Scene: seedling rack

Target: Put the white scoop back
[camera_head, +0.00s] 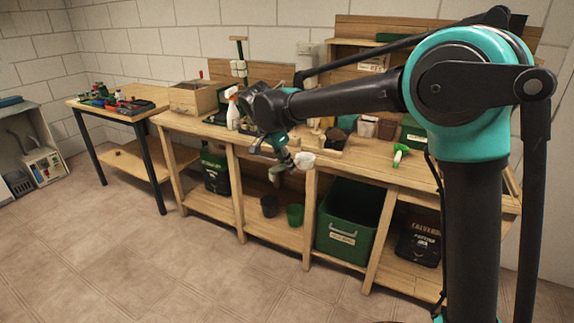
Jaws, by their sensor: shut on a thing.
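The white scoop (304,160) is at the end of my gripper (287,161), in front of the long wooden bench's front edge. My gripper points down and is shut on the scoop. The scoop's pale bowl shows to the right of the fingers. The fingers and the scoop's handle are small here and partly hidden, so the exact grip cannot be made out.
A wooden bench (345,165) holds a spray bottle (233,112), a wooden box (193,98), small containers (366,127) and a green-and-white spray head (400,154). Below are a green crate (340,243), dark bags (417,245) and pots (295,214). The floor in front is clear.

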